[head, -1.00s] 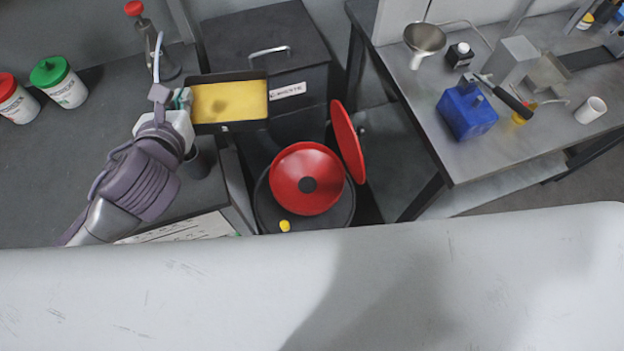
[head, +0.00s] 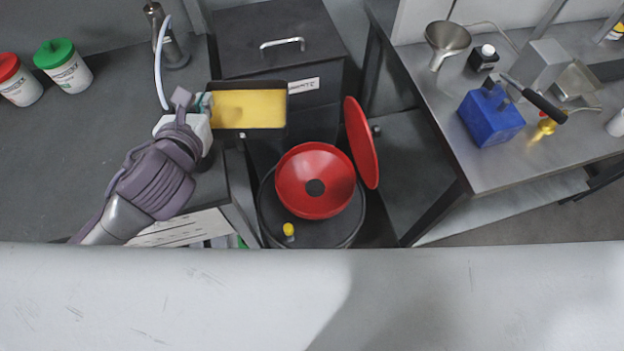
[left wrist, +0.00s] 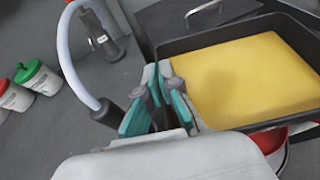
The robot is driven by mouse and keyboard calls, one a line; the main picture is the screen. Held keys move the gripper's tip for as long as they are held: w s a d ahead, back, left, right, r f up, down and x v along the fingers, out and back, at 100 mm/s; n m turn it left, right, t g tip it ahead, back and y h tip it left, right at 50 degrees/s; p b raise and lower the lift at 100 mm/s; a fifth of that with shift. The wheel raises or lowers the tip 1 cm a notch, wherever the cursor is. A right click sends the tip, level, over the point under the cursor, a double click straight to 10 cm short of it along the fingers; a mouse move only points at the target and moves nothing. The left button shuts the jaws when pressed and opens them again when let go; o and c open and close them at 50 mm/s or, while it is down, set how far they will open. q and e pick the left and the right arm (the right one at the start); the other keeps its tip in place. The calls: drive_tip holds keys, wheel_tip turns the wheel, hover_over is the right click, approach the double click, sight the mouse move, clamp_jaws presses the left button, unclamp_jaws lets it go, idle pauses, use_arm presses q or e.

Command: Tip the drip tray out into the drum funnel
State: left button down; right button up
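The drip tray (head: 248,132) is a black rectangular tray with yellow liquid (head: 250,108) in it. It looks roughly level, above and a little left of the funnel, and also shows in the left wrist view (left wrist: 300,38). My left gripper (head: 205,104) is shut on the tray's left edge; its teal fingers (left wrist: 158,98) show in the left wrist view. The red drum funnel (head: 300,200) sits on the black drum (head: 325,236), with its dark centre hole visible. Its red lid (head: 361,142) stands open at the right. My right gripper is not in view.
A dark cabinet (head: 270,40) with a handle stands behind the tray. White jars with red (head: 20,84) and green (head: 62,66) lids stand on the left bench. The right bench holds a blue container (head: 490,118) and a metal funnel (head: 446,40). A yellow cap (head: 288,229) is on the drum top.

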use_arm(q)
drive_tip(key=shift+s+f, duration=0.3)
drive_tip(key=shift+f, duration=0.2)
drive_tip(key=s+f, duration=0.3)
drive_tip(key=s, duration=0.1)
drive_tip(key=s+f, duration=0.4)
drive_tip(key=shift+f, duration=0.1)
drive_tip(key=shift+s+f, duration=0.25)
drive_tip(key=shift+s, duration=0.2)
drive_tip(key=shift+d, duration=0.1)
